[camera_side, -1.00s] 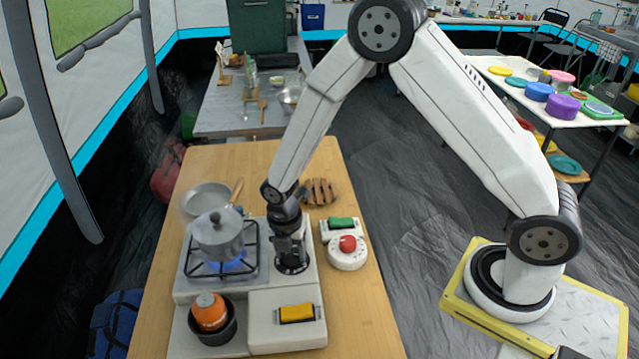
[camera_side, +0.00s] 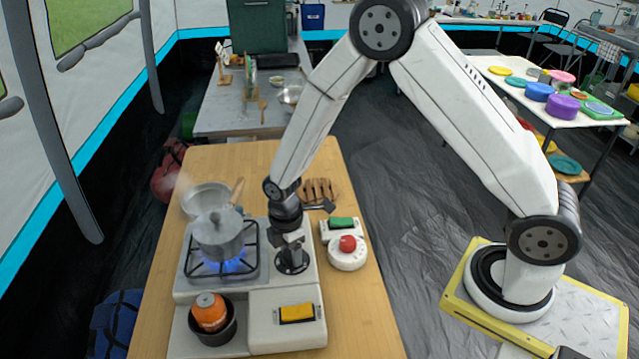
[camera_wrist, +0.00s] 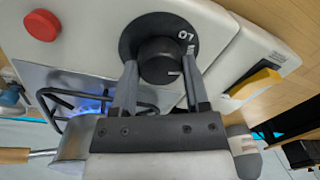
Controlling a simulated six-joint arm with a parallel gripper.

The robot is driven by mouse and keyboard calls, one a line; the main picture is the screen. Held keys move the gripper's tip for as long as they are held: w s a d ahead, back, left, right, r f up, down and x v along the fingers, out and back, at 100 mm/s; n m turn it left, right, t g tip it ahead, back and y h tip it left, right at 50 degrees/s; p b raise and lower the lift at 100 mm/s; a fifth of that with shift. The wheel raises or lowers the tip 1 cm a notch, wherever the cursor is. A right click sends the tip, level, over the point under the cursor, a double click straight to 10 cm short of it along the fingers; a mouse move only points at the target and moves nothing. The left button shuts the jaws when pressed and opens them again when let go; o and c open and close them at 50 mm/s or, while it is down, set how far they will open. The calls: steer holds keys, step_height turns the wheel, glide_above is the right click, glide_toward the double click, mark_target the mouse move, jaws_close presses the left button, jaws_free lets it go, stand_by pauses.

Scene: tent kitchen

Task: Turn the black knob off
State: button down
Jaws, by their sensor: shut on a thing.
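The black knob (camera_wrist: 161,61) sits on a black round dial plate (camera_wrist: 132,40) with white characters, on the front part of the white stove. A short white mark shows on the knob's lower right edge in the wrist view. My gripper (camera_wrist: 159,66) is shut on the knob, one finger on each side. In the side view my gripper (camera_side: 291,238) is above the dial plate and partly covers the knob. A blue flame (camera_side: 236,266) burns on the burner left of the knob, under the grey pot (camera_side: 218,236); the flame (camera_wrist: 88,106) also shows in the wrist view.
A red button (camera_side: 347,243) on a white round base and a green switch (camera_side: 341,223) stand to the right. A yellow switch (camera_side: 297,313) is in front of the knob. An orange object (camera_side: 208,311) sits in a dark pot. A frying pan (camera_side: 206,198) lies behind the pot.

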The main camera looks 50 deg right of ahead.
steer(key=m, duration=0.5)
steer(key=shift+m, duration=0.3)
steer(key=m, duration=0.5)
steer(key=shift+m, duration=0.3)
steer(key=m, duration=0.5)
steer(key=shift+d+t, duration=0.1)
steer(key=shift+t, duration=0.3)
steer(key=m, duration=0.5)
steer(key=shift+m, duration=0.3)
steer(key=shift+c, duration=0.4)
jaws_free()
steer(key=shift+r, duration=0.2)
steer(key=shift+s+d+r, duration=0.1)
steer(key=shift+r, duration=1.8)
steer(key=shift+s+d+r, duration=0.1)
steer(key=shift+r, duration=1.75)
